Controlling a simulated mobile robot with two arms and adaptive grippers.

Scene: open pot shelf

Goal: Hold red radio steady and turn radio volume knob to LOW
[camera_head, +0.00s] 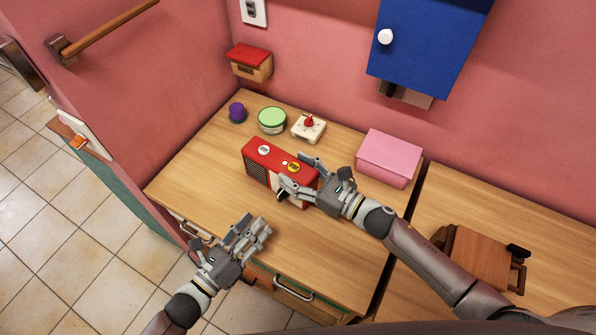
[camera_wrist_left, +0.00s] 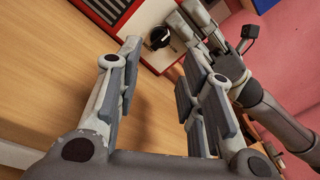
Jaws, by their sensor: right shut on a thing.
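The red radio (camera_head: 262,152) stands on the wooden counter with a dark grille and a pale front panel. My right gripper (camera_head: 296,172) is shut on the radio's right end, with fingers on its front and back sides. My left gripper (camera_head: 257,231) is open and empty, in front of the radio and apart from it. In the left wrist view, the black volume knob (camera_wrist_left: 159,38) on the pale panel lies beyond my open left fingers (camera_wrist_left: 158,62). The right fingers are beside the knob there. The knob's setting is too small to read.
Behind the radio are a purple item (camera_head: 237,112), a green-lidded tin (camera_head: 272,120) and a white box with a red knob (camera_head: 309,127). A pink box (camera_head: 389,158) stands right. A blue cabinet (camera_head: 425,45) hangs above. The wooden counter (camera_head: 195,180) is clear left of the radio.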

